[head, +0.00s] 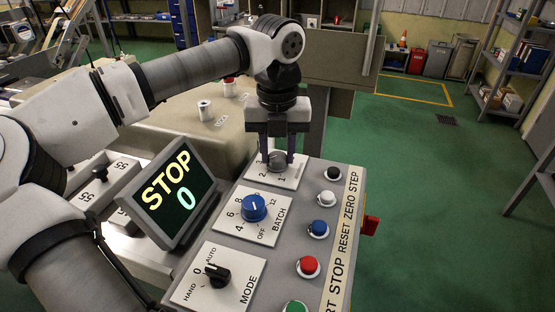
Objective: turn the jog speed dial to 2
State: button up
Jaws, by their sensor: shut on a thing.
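The jog speed dial (277,163) is a grey knob on a white plate (256,176) at the far end of the sloped control panel. The figures 1 and 2 show on the plate near the knob; the rest of its scale is hidden by my gripper. My gripper (277,154) points down over the dial, with one dark finger on each side, shut on the knob. I cannot tell which figure the dial points at. The dark screen (174,192) left of the panel reads STOP in yellow and 0 in cyan.
Nearer on the panel are the blue BATCH dial (254,208) and the black MODE switch (216,274). Black, white, blue, red and green buttons line the right side, including the red one (308,267). A red part (370,225) sticks out at the panel's right edge.

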aim_at(278, 156)
jog(key=shift+n+b, duration=0.65)
jog(key=shift+n, duration=0.45)
jog(key=o, duration=1)
jog(key=shift+c, duration=0.2)
notch_tip(278, 156, up, 14)
jog(key=shift+s+f, duration=0.1)
jog(key=shift+f, duration=0.05)
